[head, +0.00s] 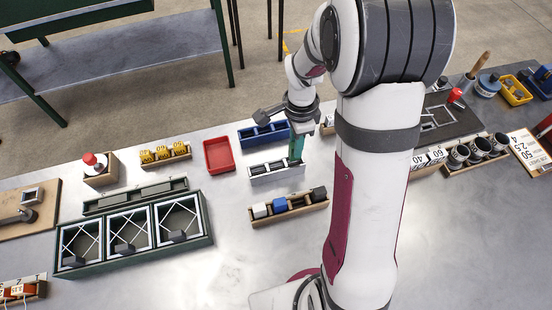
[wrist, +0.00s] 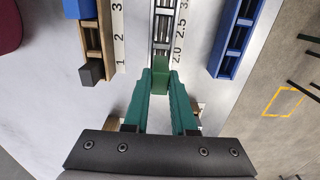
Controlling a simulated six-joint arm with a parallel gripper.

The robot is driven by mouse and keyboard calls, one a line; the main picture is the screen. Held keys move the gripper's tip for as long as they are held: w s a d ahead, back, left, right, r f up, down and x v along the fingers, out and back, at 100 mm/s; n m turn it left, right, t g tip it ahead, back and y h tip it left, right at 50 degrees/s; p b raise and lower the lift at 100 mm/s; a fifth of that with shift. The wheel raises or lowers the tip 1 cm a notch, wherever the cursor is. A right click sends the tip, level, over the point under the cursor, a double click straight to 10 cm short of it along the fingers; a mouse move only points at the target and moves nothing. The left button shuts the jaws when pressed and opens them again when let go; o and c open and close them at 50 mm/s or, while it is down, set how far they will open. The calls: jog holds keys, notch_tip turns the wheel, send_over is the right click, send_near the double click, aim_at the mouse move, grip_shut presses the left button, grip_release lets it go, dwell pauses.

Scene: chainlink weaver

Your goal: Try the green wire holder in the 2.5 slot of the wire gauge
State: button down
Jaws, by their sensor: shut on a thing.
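My gripper (wrist: 160,70) has teal-green fingers and is shut on the green wire holder (wrist: 160,82), a small green block between the fingertips. The wire gauge (wrist: 163,30) is a pale strip with dark slots and marks 2.0, 2.5 and a partly cut-off 3 along its right side in the wrist view. The holder is at the near end of the visible slots, closest to the 2.0 mark. Whether it touches the gauge or is in a slot, I cannot tell. In the head view my gripper (head: 297,150) is at the right end of the gauge (head: 277,171).
A wooden rack (head: 290,213) with white, blue and black blocks stands in front of the gauge. A blue tray (head: 264,134) lies behind it, and a red tray (head: 218,154) to its left. A dark green framed fixture (head: 134,240) stands at left. The front middle table is clear.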

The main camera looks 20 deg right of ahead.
jog(key=a+r, duration=0.4)
jog(key=a, duration=0.1)
jog(key=shift+d+f, duration=0.15)
jog(key=shift+f, duration=3.1)
jog(key=c, duration=0.7)
grip_release()
jog(key=shift+o, duration=0.2)
notch_tip(320, 180, up, 16)
